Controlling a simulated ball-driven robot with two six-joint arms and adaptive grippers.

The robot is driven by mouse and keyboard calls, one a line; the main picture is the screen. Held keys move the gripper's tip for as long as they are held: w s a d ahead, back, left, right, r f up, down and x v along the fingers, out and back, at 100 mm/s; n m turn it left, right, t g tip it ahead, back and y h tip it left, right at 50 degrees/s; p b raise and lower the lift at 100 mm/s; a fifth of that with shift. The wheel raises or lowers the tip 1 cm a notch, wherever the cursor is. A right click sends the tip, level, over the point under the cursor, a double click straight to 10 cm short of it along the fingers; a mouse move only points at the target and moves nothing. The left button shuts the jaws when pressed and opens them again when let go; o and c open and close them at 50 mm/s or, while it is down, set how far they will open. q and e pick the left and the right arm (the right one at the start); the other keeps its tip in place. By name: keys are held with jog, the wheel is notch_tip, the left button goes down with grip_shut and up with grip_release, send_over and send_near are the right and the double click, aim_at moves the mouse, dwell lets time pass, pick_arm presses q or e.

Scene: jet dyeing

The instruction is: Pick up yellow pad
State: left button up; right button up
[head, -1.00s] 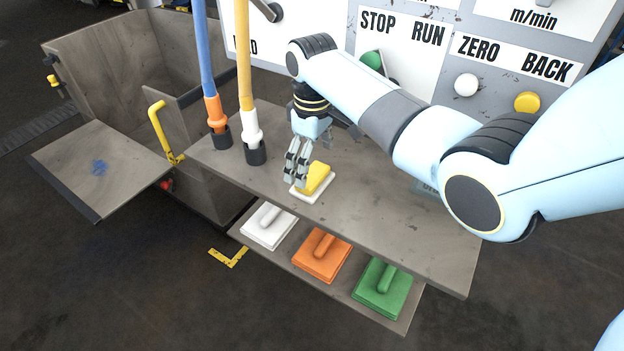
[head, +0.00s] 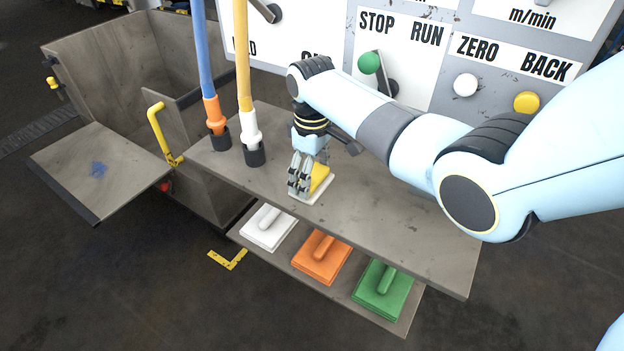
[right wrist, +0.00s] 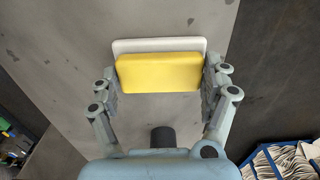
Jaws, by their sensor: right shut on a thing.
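The yellow pad (head: 319,180) sits over a white base on the upper grey shelf in the head view. In the right wrist view the yellow pad (right wrist: 158,73) lies between the two fingers, with the white base (right wrist: 160,45) showing along its far edge. My right gripper (head: 301,187) reaches down over the pad and partly hides it. My right gripper (right wrist: 160,82) is shut on the yellow pad, one finger against each short end. The pad appears still at shelf level. My left gripper is not in view.
White (head: 267,228), orange (head: 321,258) and green (head: 382,288) handled pads lie on the lower shelf. Blue and yellow poles stand in dark holders (head: 254,155) left of my gripper. A control panel (head: 440,60) rises behind the shelf (head: 400,225).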

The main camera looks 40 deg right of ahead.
aim_at(314, 178)
jog(key=shift+r, duration=0.1)
jog(key=shift+r, duration=0.25)
jog(key=r, duration=0.2)
jog(key=s+r+p, duration=0.1)
jog(key=r, duration=0.1)
jog(key=s+a+r+p, duration=0.1)
jog(key=s+r, duration=0.5)
jog(key=s, duration=0.4)
jog(key=shift+s+a+r, duration=0.15)
jog(key=shift+s+a, duration=0.1)
jog(key=shift+a, duration=0.1)
